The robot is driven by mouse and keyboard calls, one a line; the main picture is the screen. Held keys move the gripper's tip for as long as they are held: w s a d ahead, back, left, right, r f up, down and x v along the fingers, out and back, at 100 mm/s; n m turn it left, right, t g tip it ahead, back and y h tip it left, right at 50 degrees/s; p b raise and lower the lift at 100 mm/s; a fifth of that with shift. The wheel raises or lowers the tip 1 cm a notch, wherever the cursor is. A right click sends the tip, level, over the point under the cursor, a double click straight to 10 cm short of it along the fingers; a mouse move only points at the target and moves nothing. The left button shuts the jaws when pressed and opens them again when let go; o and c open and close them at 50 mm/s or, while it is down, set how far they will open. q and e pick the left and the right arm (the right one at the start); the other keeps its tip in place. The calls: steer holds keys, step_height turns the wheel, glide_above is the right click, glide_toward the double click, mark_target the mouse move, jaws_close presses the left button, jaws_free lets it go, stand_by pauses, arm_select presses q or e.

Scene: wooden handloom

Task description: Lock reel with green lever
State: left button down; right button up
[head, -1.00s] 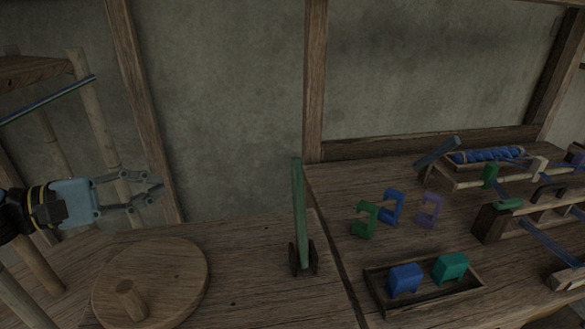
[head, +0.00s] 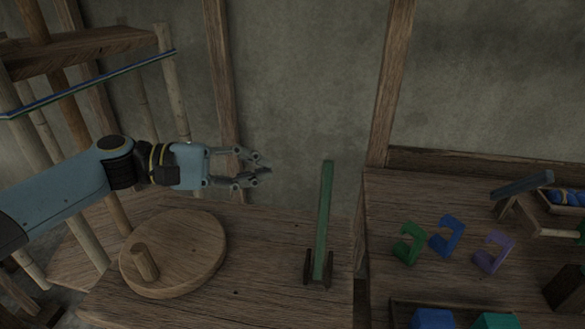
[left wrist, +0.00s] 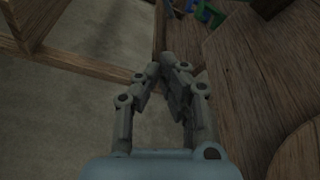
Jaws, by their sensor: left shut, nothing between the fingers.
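The green lever (head: 325,215) stands nearly upright in a dark wooden bracket (head: 318,268) on the wooden table, in the middle of the head view. The reel (head: 60,55), a wooden frame with upright posts and a blue strand around it, stands at the left. My left gripper (head: 262,172) is shut and empty. It is in the air left of the lever and apart from it, near the height of the lever's upper part. In the left wrist view its fingers (left wrist: 168,72) meet with nothing between them. The lever cannot be made out there. My right gripper is not in view.
A round wooden disc with a peg (head: 185,250) lies on the table below my left arm. On the right, another table holds green (head: 408,243), blue (head: 447,236) and purple (head: 495,252) hooked pieces and a tray (head: 455,306) with blocks. Posts stand behind.

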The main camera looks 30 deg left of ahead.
mark_target(323, 222)
arm_select(q)
steer(key=w+d+p, duration=0.1)
steer(key=d+p, duration=0.3)
steer(key=d, duration=0.4)
steer(key=shift+w+d+r, duration=0.2)
steer(key=shift+w+d, duration=0.15)
steer(key=shift+d, duration=0.05)
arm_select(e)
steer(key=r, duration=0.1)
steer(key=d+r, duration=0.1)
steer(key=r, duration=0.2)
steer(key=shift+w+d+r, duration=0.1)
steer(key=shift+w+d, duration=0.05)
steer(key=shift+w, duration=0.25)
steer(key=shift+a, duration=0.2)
